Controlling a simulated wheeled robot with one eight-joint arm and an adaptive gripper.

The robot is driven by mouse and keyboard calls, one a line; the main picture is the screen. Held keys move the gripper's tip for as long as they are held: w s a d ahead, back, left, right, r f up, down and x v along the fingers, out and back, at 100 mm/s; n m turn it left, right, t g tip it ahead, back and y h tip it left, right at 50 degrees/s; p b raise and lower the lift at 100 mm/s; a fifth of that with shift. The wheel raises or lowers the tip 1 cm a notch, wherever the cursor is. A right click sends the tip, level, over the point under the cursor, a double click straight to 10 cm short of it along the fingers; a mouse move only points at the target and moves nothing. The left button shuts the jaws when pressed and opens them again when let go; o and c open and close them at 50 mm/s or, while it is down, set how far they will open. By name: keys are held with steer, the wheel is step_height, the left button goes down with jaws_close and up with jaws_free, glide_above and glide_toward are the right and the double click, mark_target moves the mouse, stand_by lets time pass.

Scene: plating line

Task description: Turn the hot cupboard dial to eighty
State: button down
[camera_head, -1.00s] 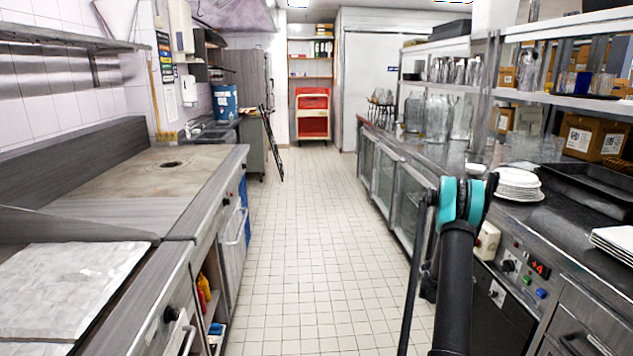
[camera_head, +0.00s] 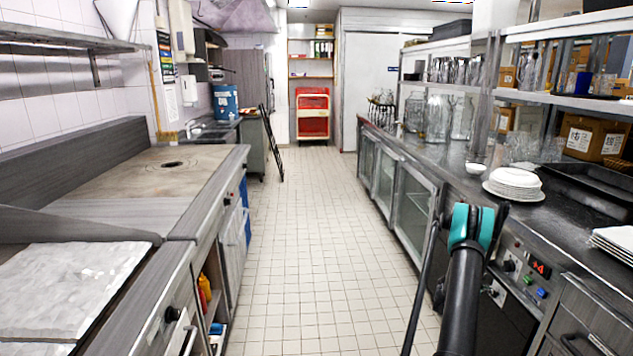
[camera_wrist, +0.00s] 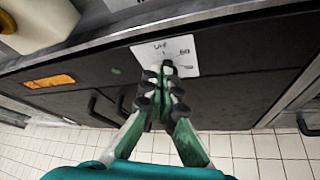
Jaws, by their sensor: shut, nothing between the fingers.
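The hot cupboard's dark front (camera_head: 500,325) is at the lower right of the head view. A white dial plate (camera_head: 497,293) shows there beside my arm, with a dark knob on it. In the wrist view the white dial plate (camera_wrist: 185,52) has small dark markings, too blurred to read surely. My gripper (camera_wrist: 164,72) is shut and empty, its fingertips in front of the plate's lower edge. They hide most of the dial, so I cannot tell its setting or whether they touch it. In the head view my arm hides the gripper.
Another black knob (camera_head: 508,265), a red lit display (camera_head: 540,269) and coloured buttons sit on the panel. A plate stack (camera_head: 514,183) stands on the counter above. An orange label (camera_wrist: 50,81) and dark handles show on the front. The tiled aisle (camera_head: 310,240) is clear.

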mark_target(495, 294)
steer(key=shift+w+d, duration=0.1)
steer(key=shift+d, duration=1.15)
steer(key=shift+f, duration=0.25)
steer(key=shift+s+f, duration=0.15)
steer(key=shift+s, duration=0.25)
steer(key=shift+s, duration=0.15)
steer(key=shift+s+f, duration=0.15)
steer(key=shift+f, duration=0.05)
steer(key=shift+s+f, duration=0.25)
stand_by(0.3)
steer(key=shift+r, duration=0.1)
